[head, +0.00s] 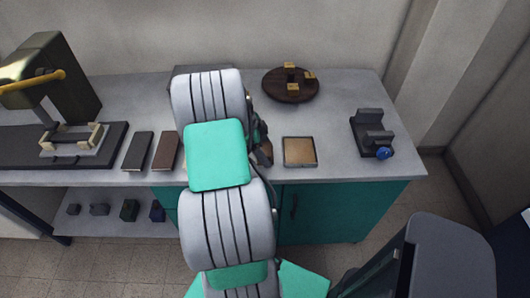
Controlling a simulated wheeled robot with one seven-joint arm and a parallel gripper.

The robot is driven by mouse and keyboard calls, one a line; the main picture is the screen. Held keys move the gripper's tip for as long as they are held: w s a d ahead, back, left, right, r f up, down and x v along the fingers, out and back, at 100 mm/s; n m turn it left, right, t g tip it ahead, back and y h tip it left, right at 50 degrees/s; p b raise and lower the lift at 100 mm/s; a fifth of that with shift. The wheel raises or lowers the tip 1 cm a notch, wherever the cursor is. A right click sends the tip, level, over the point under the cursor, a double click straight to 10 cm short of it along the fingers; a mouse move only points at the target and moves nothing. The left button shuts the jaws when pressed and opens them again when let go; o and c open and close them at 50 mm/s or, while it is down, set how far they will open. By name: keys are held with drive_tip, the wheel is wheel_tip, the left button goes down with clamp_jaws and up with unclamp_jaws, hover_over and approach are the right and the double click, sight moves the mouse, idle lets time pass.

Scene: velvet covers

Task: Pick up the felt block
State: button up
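I cannot tell for sure which thing is the felt block. Two flat oblong blocks lie side by side on the grey counter left of my arm: a dark grey one (138,151) and a brown one (166,151). My arm, grey with teal panels, reaches across the middle of the counter and hides what lies behind it. A small dark and brown shape shows at the arm's right edge; I cannot tell if it is part of my gripper or another thing. My gripper's fingers are not clearly visible.
A shallow square tray (286,152) with a tan inside lies right of my arm. A round dark wooden stand (270,92) with small yellow blocks is behind it. A grey fixture with a blue knob (384,153) stands at right. A press-like machine (55,85) stands at left.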

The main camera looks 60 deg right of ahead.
sight(268, 148)
drive_tip(key=c, duration=1)
drive_tip(key=shift+r, duration=0.1)
drive_tip(key=shift+r, duration=0.2)
wheel_tip(268, 148, up, 2)
drive_tip(key=shift+r+b, duration=0.2)
drive_tip(key=shift+b, duration=0.45)
drive_tip(key=a+r, duration=0.2)
drive_tip(key=r, duration=0.1)
drive_tip(key=a+r, duration=0.1)
drive_tip(key=shift+s+a+r+b, duration=0.25)
drive_tip(key=shift+s+b, duration=0.05)
drive_tip(key=a+r, duration=0.1)
drive_tip(key=a, duration=0.2)
drive_tip(key=s+a+r+b, duration=0.1)
drive_tip(key=a+r, duration=0.1)
drive_tip(key=a, duration=0.2)
drive_tip(key=s+a+r, duration=0.1)
drive_tip(key=a+r, duration=0.1)
drive_tip(key=a, duration=0.1)
drive_tip(key=shift+s+a+r, duration=0.1)
drive_tip(key=shift+a+r, duration=0.05)
drive_tip(key=shift+r, duration=0.1)
